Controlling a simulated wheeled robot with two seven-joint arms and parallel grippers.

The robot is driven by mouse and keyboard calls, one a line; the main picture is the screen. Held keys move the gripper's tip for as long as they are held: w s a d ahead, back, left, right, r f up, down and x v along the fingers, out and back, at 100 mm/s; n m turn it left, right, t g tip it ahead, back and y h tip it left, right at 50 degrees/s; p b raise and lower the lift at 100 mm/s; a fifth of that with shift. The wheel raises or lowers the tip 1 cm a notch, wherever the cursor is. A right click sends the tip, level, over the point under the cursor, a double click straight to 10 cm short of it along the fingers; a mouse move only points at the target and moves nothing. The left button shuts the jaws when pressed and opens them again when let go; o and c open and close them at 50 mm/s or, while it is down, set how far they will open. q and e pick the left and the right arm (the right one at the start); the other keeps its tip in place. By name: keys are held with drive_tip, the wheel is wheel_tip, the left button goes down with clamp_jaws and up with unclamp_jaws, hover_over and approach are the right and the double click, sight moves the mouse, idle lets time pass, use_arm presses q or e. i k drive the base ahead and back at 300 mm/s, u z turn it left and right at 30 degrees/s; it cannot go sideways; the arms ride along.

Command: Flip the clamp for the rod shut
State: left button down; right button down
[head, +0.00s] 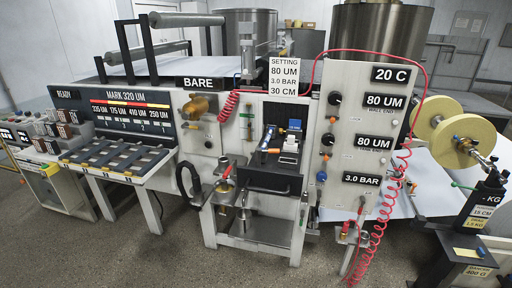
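The coating machine (240,140) stands ahead of me in the head view. A brass-coloured fitting (199,106) sits on its front panel, below the BARE sign; it may be the clamp for the rod. I cannot tell whether it is open or shut. A rack (118,160) with several slots and orange-tipped parts juts out at the left, under a panel of UM labels. A dark open drawer (272,180) at the centre holds small items, one with an orange end. Neither of my grippers is in view.
A control panel (365,140) with knobs and readouts stands right of centre, with a coiled red hose (378,240) hanging beside it. A black curved handle (188,180) sticks out at the front. Yellowish rolls (450,130) are at the right. The floor (130,255) in front is clear.

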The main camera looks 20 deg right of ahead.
sight(259, 151)
drive_tip(key=z, duration=0.15)
drive_tip(key=i, duration=0.95)
drive_tip(key=z, duration=0.55)
